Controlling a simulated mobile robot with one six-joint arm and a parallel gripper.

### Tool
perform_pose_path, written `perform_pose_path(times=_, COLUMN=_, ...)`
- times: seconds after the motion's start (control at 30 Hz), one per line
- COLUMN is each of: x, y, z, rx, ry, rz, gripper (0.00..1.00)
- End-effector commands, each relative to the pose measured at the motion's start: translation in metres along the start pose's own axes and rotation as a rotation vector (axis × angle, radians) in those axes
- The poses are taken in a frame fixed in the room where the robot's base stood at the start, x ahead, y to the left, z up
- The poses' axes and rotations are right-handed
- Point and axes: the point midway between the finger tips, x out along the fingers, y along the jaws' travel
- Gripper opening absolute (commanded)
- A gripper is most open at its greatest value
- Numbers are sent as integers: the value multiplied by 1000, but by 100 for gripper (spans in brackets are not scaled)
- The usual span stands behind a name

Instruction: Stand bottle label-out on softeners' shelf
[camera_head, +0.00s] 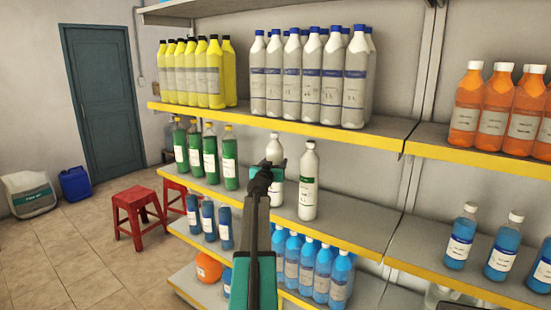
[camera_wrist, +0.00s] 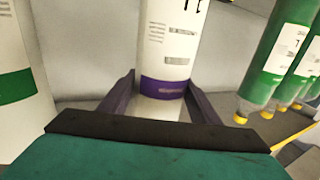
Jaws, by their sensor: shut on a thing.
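A white bottle (camera_head: 277,190) stands upright at the middle shelf (camera_head: 345,217), partly hidden behind my gripper (camera_head: 264,172). In the wrist view, which is upside down, the bottle (camera_wrist: 165,45) shows a purple band and printed label text facing the camera. My gripper's dark fingers (camera_wrist: 160,92) are shut on it, one on each side. Its cap shows above the gripper in the head view. I cannot tell whether its base touches the shelf. Another white bottle (camera_head: 308,182) with a green band stands just to its right, apart from it.
Green bottles (camera_head: 210,155) stand to the left on the same shelf. White blue-capped bottles (camera_head: 331,80) and yellow bottles (camera_head: 215,75) fill the shelf above. Blue bottles (camera_head: 308,266) stand below. The middle shelf is clear to the right. Red stools (camera_head: 135,205) stand at left.

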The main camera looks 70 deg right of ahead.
Motion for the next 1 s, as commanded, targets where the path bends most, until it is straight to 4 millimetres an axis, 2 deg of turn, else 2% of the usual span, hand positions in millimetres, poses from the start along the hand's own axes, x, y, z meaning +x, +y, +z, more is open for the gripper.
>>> perform_pose_path(times=0.6, x=0, y=0, z=6, rx=-1, ry=3, rz=-1, gripper=0)
perform_pose_path(times=0.63, x=0, y=1, z=8, rx=0, ry=0, rz=1, gripper=60)
perform_pose_path(times=0.73, x=0, y=1, z=8, rx=0, ry=0, rz=1, gripper=75)
perform_pose_path(times=1.0, x=0, y=1, z=8, rx=0, ry=0, rz=1, gripper=75)
